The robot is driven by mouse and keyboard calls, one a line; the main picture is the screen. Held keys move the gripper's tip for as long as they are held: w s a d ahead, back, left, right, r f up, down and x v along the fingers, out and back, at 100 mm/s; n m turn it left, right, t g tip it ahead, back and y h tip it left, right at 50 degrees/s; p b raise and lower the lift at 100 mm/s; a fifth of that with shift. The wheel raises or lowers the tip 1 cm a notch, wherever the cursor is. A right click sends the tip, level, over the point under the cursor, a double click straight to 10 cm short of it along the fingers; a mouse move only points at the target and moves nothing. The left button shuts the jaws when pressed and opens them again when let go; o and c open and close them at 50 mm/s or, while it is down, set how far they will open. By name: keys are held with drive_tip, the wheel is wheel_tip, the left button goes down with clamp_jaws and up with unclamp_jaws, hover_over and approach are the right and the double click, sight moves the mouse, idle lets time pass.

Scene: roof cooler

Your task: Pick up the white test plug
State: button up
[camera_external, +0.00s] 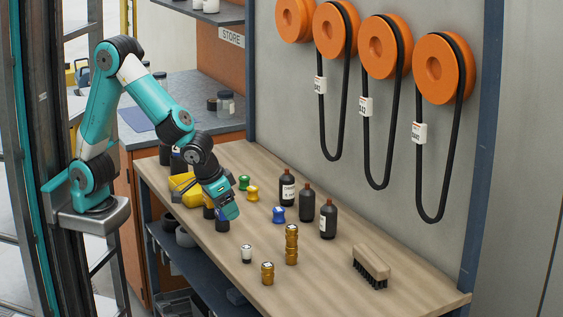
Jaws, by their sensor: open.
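A small plug with a white top and a darker lower part (246,254) stands upright on the wooden bench (340,250), near its front edge. It looks like the white test plug. My gripper (230,214) is above the bench, pointing down, up and to the left of this plug in the picture and apart from it. Its jaws are open; the fingertips are small here, and nothing can be seen held between them. A dark blue-black container (222,224) shows just below and behind the gripper.
Green (243,183), yellow (253,193) and blue (279,214) plugs stand behind. Brass pieces (267,273) and a taller brass stack (291,245) stand right of the white plug. Brown bottles (328,219), a brush (371,266) and a yellow item (184,189) are also there.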

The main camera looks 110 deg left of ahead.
approach(246, 247)
drive_tip(key=x, duration=0.5)
drive_tip(key=shift+a, duration=0.35)
drive_tip(key=shift+d+p+x, duration=0.15)
drive_tip(key=shift+p+x, duration=0.2)
drive_tip(key=shift+x, duration=1)
drive_tip(key=shift+d+p+x, duration=0.15)
drive_tip(key=shift+p+x, duration=0.15)
drive_tip(key=shift+x, duration=1)
drive_tip(key=c, duration=1)
